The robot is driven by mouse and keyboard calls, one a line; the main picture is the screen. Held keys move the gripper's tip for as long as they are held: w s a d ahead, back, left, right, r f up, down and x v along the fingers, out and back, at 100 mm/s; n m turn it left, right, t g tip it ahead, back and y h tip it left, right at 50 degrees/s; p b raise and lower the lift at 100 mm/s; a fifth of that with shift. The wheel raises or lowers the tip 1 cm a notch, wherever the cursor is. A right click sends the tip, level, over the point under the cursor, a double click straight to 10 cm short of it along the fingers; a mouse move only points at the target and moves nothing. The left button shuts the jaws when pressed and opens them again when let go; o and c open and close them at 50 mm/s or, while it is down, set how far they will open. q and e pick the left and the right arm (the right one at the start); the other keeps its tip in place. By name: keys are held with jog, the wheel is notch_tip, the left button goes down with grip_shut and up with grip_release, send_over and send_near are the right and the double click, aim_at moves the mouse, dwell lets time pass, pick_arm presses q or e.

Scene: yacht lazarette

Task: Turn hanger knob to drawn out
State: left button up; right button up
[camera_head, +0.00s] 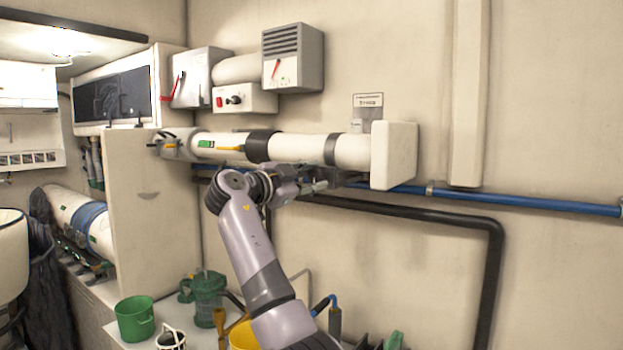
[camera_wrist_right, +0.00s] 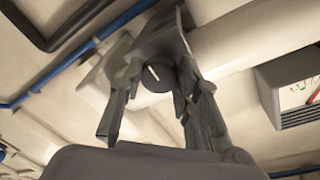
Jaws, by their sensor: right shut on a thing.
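The knob (camera_wrist_right: 157,76), dark and round with a white line on its face, shows in the right wrist view under a grey bracket (camera_wrist_right: 160,40). My right gripper (camera_wrist_right: 156,80) has one finger on each side of the knob and is shut on it. In the head view my right gripper (camera_head: 318,181) is just below the white horizontal pipe (camera_head: 300,148), near its right end. I cannot make out the knob in the head view. My left gripper is not in view.
A white block (camera_head: 395,155) caps the pipe's right end. A blue pipe (camera_head: 520,200) and a black pipe (camera_head: 430,214) run along the wall close below. Grey wall boxes (camera_head: 293,57) hang above. A green bucket (camera_head: 135,319) and other gear stand below.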

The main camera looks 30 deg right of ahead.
jog(key=shift+f, duration=0.3)
jog(key=o, duration=1.1)
jog(key=shift+r, duration=0.2)
jog(key=shift+a, duration=0.1)
jog(key=v, duration=1.2)
jog(key=shift+o, duration=0.2)
